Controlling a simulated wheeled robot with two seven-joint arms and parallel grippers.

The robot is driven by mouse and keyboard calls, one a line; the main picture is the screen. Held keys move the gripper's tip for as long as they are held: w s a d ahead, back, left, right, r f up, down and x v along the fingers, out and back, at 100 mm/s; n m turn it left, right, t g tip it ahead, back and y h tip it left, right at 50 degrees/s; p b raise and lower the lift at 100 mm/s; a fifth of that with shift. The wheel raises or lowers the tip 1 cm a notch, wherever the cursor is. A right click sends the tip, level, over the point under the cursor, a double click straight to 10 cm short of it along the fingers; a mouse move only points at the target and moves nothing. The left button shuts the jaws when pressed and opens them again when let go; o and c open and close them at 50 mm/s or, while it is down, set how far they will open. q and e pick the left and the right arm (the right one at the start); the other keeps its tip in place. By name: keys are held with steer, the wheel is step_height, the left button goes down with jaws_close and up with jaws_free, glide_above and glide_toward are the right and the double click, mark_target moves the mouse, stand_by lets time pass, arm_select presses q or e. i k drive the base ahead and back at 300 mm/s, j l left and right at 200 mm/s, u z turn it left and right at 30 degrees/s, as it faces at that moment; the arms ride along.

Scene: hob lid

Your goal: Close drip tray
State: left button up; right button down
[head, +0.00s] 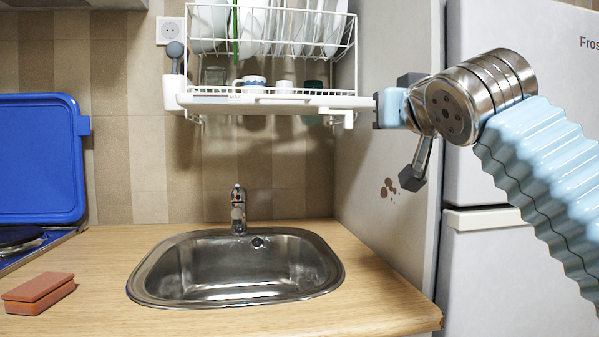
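The white drip tray (270,101) shows as a long, thin strip under the dish rack (297,45), above the sink. It is seen almost edge-on, so I cannot tell how far it sticks out from the rack. My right gripper (396,145) is at the right end of the tray, with its dark fingertips spread apart. A dark pad with a light blue block behind it is level with the tray's right end. I cannot tell whether it touches the tray. The other finger hangs lower, in front of the side wall. My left gripper is not in view.
The rack holds several plates and a cup (250,82). Below are a steel sink (237,268) with a tap (238,208) and a wooden counter (395,308). A blue hob lid (38,160) stands upright at left, near a red sponge (38,291). A fridge (520,180) stands at right.

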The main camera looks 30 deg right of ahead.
mark_target(197, 103)
steer(key=k+j, duration=0.7)
steer(key=k, duration=0.2)
